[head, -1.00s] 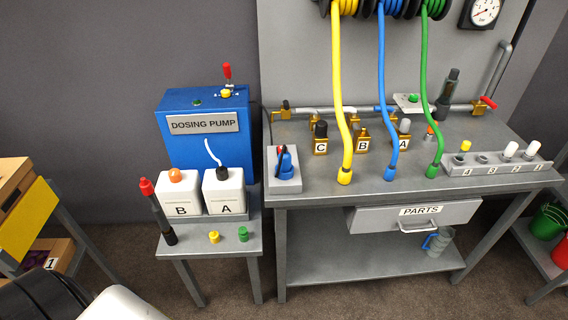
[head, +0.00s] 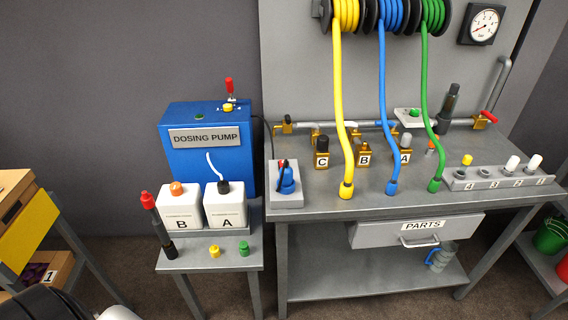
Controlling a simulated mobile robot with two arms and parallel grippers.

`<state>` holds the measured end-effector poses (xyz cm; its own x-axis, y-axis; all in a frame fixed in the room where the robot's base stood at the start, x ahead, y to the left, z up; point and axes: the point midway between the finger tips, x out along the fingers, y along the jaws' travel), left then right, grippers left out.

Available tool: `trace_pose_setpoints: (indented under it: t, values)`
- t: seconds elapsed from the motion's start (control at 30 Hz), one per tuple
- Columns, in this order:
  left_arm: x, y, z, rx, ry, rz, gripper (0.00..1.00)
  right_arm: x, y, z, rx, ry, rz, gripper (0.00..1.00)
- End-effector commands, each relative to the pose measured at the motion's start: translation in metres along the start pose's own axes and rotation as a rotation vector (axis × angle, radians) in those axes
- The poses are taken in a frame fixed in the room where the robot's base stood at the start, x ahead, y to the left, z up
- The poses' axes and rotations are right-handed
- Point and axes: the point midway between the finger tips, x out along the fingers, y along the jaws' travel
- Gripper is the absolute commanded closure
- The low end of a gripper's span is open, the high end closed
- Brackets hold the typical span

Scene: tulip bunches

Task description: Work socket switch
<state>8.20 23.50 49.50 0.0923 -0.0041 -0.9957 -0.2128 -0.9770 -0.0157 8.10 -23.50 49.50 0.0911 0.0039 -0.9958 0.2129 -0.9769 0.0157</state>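A light grey socket box (head: 286,201) sits at the front left corner of the grey workbench. A blue plug (head: 287,180) sits on its top, with a dark cable. A small red part shows beside the plug; it is too small to tell whether it is the switch or how it is set. Neither of my grippers is in view. Only a dark and white piece that looks like part of my own arm shows at the bottom left, well away from the socket box.
A blue dosing pump (head: 207,150) stands left of the workbench (head: 310,204). White canisters B (head: 181,209) and A (head: 225,206) stand before it. Yellow (head: 341,100), blue (head: 384,100) and green (head: 427,90) hoses hang down to the bench right of the socket box. A drawer (head: 415,233) is below.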

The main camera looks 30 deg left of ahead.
Motion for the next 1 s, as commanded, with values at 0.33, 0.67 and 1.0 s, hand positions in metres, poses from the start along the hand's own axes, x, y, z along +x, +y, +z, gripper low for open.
trace_pose_setpoints:
  t: [0.33,0.67,1.0]
  values:
    - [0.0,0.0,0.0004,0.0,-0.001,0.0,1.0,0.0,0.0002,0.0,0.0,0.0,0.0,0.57]
    - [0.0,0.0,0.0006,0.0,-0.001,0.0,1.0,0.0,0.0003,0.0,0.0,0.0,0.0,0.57]
    - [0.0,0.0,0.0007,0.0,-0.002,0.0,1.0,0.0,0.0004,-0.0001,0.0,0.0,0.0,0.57]
